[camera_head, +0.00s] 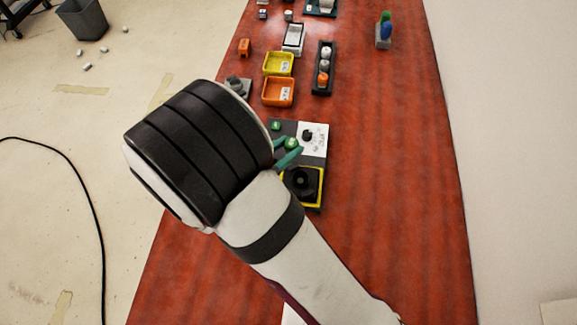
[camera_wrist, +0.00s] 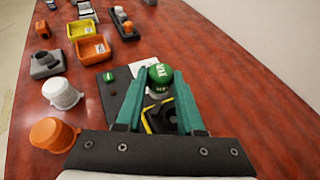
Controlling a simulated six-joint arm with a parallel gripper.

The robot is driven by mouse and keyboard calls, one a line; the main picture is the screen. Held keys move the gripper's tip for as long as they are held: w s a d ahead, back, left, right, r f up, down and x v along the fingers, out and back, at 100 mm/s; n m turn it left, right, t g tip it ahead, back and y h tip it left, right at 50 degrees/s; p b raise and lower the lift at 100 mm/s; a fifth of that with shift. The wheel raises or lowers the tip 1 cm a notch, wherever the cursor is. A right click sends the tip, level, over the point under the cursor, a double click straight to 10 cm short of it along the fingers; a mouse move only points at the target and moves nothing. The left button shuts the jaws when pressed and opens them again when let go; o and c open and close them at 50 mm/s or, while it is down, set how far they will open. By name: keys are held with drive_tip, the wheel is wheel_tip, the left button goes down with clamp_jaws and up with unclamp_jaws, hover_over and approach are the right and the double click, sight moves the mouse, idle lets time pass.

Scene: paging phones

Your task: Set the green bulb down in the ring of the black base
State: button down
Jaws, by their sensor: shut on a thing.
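My gripper (camera_wrist: 160,82) has teal fingers and is shut on the green bulb (camera_wrist: 160,73), a green cap with pale lettering and a whitish lower part. In the head view the bulb (camera_head: 291,143) shows at the fingertips, over the grey and white panel. A black round piece in a yellow-edged square (camera_head: 303,182) lies on the near part of that panel. In the wrist view it (camera_wrist: 160,116) is partly hidden between the fingers. A dark grey base with a round ring (camera_wrist: 45,63) stands to the left, apart from the bulb; it also shows in the head view (camera_head: 238,86).
An orange tray (camera_head: 278,92) and a yellow tray (camera_head: 278,63) lie beyond the panel, with a black rack (camera_head: 323,68) beside them. A white stack (camera_wrist: 62,94) and an orange cup (camera_wrist: 54,134) stand at the left.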

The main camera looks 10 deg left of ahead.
sight(293, 180)
drive_tip(key=m+g+h, duration=0.1)
drive_tip(key=m, duration=0.1)
drive_tip(key=s+d+f+m+g+h, duration=0.1)
drive_tip(key=m+g+h, duration=0.1)
drive_tip(key=d+f+m+g+h, duration=0.1)
drive_tip(key=m+h, duration=0.1)
drive_tip(key=shift+s+g, duration=0.35)
drive_tip(key=shift+g, duration=0.05)
drive_tip(key=shift+s+f, duration=0.15)
drive_tip(key=shift+f, duration=1.1)
drive_tip(key=shift+a+f, duration=0.1)
drive_tip(key=shift+f, duration=0.55)
drive_tip(key=shift+f, duration=0.25)
drive_tip(key=shift+f, duration=0.35)
drive_tip(key=shift+c, duration=2.2)
unclamp_jaws()
drive_tip(key=shift+o, duration=0.3)
